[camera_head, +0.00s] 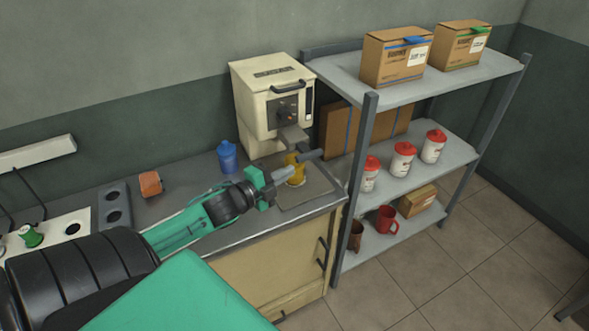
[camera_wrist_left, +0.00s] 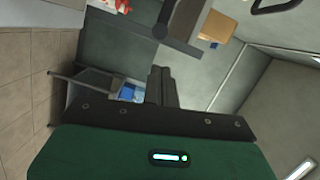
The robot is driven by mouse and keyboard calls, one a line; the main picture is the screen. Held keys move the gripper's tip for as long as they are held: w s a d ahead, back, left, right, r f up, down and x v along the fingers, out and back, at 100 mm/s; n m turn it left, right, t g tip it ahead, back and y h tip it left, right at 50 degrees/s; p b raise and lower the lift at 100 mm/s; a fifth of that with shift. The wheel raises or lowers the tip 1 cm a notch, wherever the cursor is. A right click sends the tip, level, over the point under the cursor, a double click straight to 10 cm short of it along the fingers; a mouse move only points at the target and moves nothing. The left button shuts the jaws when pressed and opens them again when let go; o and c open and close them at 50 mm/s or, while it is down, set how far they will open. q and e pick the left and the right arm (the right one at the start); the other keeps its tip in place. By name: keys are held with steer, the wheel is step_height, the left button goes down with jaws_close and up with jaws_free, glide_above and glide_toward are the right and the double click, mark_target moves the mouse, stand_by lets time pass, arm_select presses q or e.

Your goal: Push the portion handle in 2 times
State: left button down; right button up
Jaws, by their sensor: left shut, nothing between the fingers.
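The cream press machine (camera_head: 252,88) stands on the counter against the wall. A dark grey bar, which looks like the portion handle (camera_head: 311,155), sticks out below its spout. A yellow cup (camera_head: 298,178) sits under the spout, partly hidden by my gripper. My left gripper (camera_head: 286,171) is shut and empty, in front of the cup and just left of and below the handle. I cannot tell whether it touches either one. In the left wrist view its closed fingers (camera_wrist_left: 161,84) point toward a dark bar. My right gripper is not in view.
A grey metal shelf (camera_head: 490,68) with boxes (camera_head: 398,57), red-lidded jars (camera_head: 402,160) and a red mug (camera_head: 386,220) stands close on the right.

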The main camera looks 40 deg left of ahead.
arm_select(q)
steer(key=shift+s+a, duration=0.1)
steer(key=shift+s, duration=0.85)
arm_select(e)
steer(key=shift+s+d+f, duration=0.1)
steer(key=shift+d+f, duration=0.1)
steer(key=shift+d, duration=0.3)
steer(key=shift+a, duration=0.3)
